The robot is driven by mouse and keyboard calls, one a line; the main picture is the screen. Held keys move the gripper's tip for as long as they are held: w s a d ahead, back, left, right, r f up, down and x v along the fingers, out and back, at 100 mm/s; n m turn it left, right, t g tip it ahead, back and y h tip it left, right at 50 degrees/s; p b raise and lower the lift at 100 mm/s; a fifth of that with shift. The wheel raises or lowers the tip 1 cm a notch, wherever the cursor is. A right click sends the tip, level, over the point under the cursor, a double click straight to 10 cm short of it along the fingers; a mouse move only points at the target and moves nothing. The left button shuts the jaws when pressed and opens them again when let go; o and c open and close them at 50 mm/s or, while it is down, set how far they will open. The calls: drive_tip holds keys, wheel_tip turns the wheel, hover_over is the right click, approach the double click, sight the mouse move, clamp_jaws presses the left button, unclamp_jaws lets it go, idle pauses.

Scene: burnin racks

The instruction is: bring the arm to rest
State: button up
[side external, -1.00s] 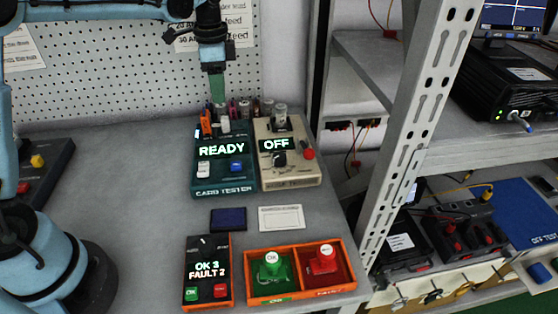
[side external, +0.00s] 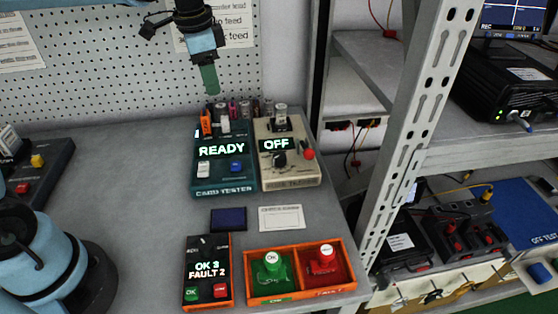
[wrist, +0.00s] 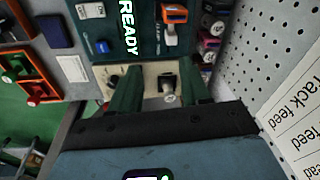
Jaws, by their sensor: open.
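My gripper (side external: 210,82) hangs in the air above the back of the bench, in front of the pegboard and above the card tester. In the wrist view my gripper (wrist: 158,95) shows two green fingers spread apart with nothing between them. The teal card tester (side external: 223,176) reads READY and stands below it. The beige tester (side external: 293,180) beside it reads OFF; in the wrist view part of the beige tester (wrist: 150,76) shows beyond the fingers.
A counter box (side external: 207,250) reads OK 3, FAULT 2. An orange two-bin tray (side external: 300,252) holds a green and a red piece. A grey upright post (side external: 412,130) and shelves stand at right.

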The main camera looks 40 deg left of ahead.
drive_tip(key=s+d+f+n+t, duration=0.2)
drive_tip(key=s+n, duration=0.1)
drive_tip(key=s, duration=0.3)
drive_tip(key=s+d+f+n+t, duration=0.2)
drive_tip(key=s+n+t, duration=0.1)
drive_tip(key=s, duration=0.4)
drive_tip(key=shift+d+f+n+t, duration=0.15)
drive_tip(key=shift+d+n+t, duration=0.15)
drive_tip(key=shift+n, duration=0.2)
